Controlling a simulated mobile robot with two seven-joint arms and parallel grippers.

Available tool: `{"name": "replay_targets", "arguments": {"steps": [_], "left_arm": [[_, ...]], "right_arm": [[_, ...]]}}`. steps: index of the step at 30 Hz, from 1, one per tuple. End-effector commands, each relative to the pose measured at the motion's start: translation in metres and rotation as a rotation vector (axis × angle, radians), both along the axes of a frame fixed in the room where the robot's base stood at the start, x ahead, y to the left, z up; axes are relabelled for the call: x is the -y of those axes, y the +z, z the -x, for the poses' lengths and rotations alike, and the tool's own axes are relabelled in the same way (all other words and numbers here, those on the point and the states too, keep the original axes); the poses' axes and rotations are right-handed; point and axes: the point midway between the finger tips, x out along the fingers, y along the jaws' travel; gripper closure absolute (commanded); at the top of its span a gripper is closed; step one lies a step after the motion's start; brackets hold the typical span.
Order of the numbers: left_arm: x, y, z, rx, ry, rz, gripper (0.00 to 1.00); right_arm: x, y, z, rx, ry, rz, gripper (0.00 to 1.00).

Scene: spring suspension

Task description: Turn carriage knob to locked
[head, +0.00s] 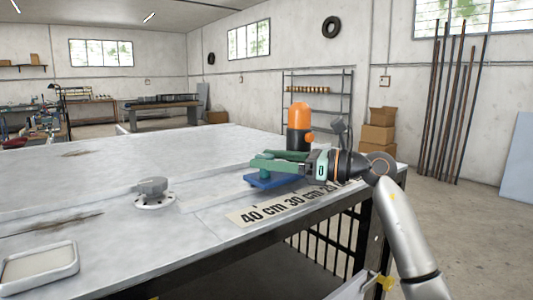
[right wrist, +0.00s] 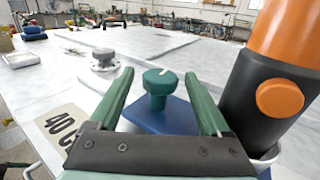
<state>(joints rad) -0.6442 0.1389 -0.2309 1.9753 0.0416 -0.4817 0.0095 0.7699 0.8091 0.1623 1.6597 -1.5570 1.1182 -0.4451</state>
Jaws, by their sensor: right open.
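A green knob (right wrist: 158,82) with a white mark on its top stands upright on a blue block (right wrist: 176,116), which I take to be the carriage. The blue block also shows in the head view (head: 268,181). My right gripper (right wrist: 158,72) is open, with one green finger on each side of the knob. Gaps show between the knob and both fingers, so it is not gripped. In the head view the right gripper (head: 262,162) hangs over the block and blends with the knob's green. My left gripper is in neither view.
An orange and black cylinder (head: 300,128) stands close beside the right gripper. A grey knob on a round flange (head: 152,190) sits to the left. A ruler strip (head: 285,208) runs along the front edge. A shallow tray (head: 38,268) lies front left. The table's middle is clear.

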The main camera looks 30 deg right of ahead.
Motion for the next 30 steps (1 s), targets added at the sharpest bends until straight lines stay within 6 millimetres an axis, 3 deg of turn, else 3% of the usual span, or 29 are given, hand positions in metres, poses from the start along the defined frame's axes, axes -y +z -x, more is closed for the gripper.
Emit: {"name": "replay_targets", "arguments": {"steps": [12,30], "left_arm": [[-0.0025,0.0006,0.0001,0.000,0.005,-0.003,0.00],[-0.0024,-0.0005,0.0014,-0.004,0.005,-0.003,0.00]], "right_arm": [[-0.0058,-0.0002,-0.0076,0.001,0.000,0.001,0.19],[-0.0055,-0.0003,-0.0074,-0.001,0.000,0.001,0.86]]}}
